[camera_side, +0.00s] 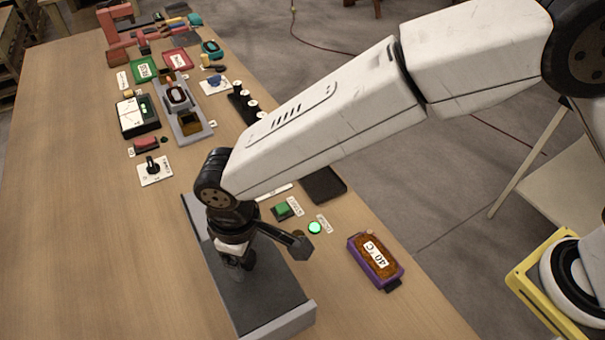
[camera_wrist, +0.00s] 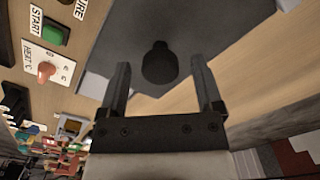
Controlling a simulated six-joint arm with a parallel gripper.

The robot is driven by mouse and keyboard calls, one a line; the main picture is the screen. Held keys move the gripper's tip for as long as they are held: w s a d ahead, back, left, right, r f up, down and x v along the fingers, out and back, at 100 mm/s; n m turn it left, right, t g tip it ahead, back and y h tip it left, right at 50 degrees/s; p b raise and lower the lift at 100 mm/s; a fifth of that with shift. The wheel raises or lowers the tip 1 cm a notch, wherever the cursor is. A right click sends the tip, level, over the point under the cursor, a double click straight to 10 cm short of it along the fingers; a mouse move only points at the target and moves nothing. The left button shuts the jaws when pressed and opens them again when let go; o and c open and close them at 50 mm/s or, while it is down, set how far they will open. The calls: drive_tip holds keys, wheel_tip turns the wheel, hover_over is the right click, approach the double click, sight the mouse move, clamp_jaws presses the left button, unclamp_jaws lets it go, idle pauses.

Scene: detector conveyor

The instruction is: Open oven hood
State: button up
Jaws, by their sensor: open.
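The oven hood (camera_side: 262,297) is a dark grey slab in a light grey frame at the table's front, partly covered by my arm in the side view. It looks flat and down. In the wrist view its dark surface (camera_wrist: 112,45) carries a round black knob (camera_wrist: 160,64). My gripper (camera_wrist: 161,75) is open, with one finger on each side of the knob. I cannot tell whether the fingers touch it. In the side view my gripper (camera_side: 240,268) points down over the hood, and the knob is hidden there.
A green START button (camera_side: 284,210), a lit green lamp (camera_side: 315,227) and a purple tray (camera_side: 396,277) marked 40 °C lie to the right. A red heat knob (camera_wrist: 46,70) shows in the wrist view. Several devices crowd the table's far end; the left side is clear.

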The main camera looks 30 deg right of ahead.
clamp_jaws()
drive_tip(key=shift+w, duration=0.15)
drive_tip(key=w, duration=1.7)
drive_tip(key=shift+w, duration=0.2)
drive_tip(key=shift+r, duration=0.1)
idle(0.4)
unclamp_jaws()
wheel_tip(320, 180, up, 8)
idle(0.7)
